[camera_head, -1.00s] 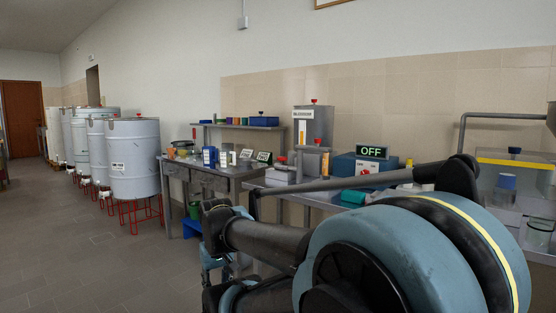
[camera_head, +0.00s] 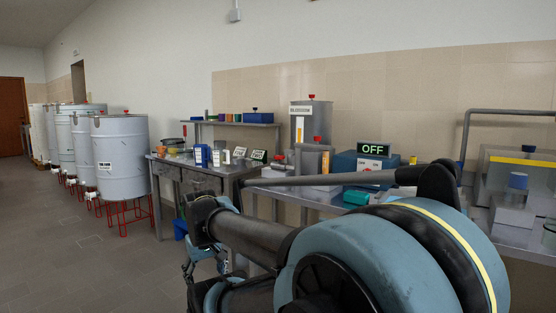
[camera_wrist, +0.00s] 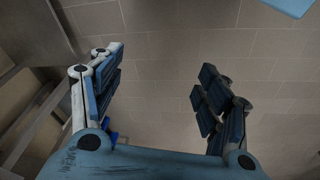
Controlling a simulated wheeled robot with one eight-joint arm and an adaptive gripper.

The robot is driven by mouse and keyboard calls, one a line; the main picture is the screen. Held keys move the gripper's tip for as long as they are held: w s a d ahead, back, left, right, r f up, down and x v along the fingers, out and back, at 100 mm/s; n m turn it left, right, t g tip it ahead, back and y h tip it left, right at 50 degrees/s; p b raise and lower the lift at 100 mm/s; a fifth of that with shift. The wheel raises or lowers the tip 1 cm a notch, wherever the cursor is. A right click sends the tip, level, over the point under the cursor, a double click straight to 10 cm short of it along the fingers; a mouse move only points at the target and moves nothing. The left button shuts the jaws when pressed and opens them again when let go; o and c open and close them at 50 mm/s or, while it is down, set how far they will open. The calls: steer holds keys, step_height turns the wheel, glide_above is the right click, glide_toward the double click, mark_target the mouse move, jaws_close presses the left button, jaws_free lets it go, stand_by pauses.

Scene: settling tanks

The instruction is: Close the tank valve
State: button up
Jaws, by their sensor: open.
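Several pale grey tanks on red stands line the wall at left in the head view; the nearest tank (camera_head: 121,160) has a small dark-lettered label. Small white valve fittings (camera_head: 90,190) show low beside the tanks, too small to tell whether open or shut. My gripper (camera_wrist: 160,95) is open and empty in the wrist view, its two dark-padded fingers wide apart above tiled floor. In the head view it hangs low in front of the side table, partly hidden by my arm. No valve shows in the wrist view.
A metal side table (camera_head: 174,166) holds boxes and small signs. A bench at right carries a grey canister (camera_head: 316,118) and an OFF display (camera_head: 372,149). The tiled floor (camera_head: 60,250) at left is clear. A grey metal structure (camera_wrist: 30,60) lies close left of my gripper.

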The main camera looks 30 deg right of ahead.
steer(key=w+d+r+n+t+h, duration=0.1)
steer(key=w+d+r+n+h, duration=0.2)
steer(key=w+d+r, duration=0.45)
steer(key=w+d+r+n+h, duration=0.4)
steer(key=w+d, duration=0.5)
steer(key=w, duration=0.2)
steer(key=w+d+r+n+t+h, duration=0.1)
steer(key=w+d+r+n+h, duration=0.2)
steer(key=w+d+r, duration=0.45)
steer(key=n+t+h, duration=0.2)
steer(key=n+h, duration=0.4)
steer(key=n, duration=0.6)
glide_toward(279, 157)
steer(key=x, duration=0.4)
steer(key=w+x, duration=0.1)
steer(key=x, duration=0.7)
steer(key=shift+w, duration=0.5)
steer(key=c, duration=1.1)
steer(key=shift+a, duration=0.1)
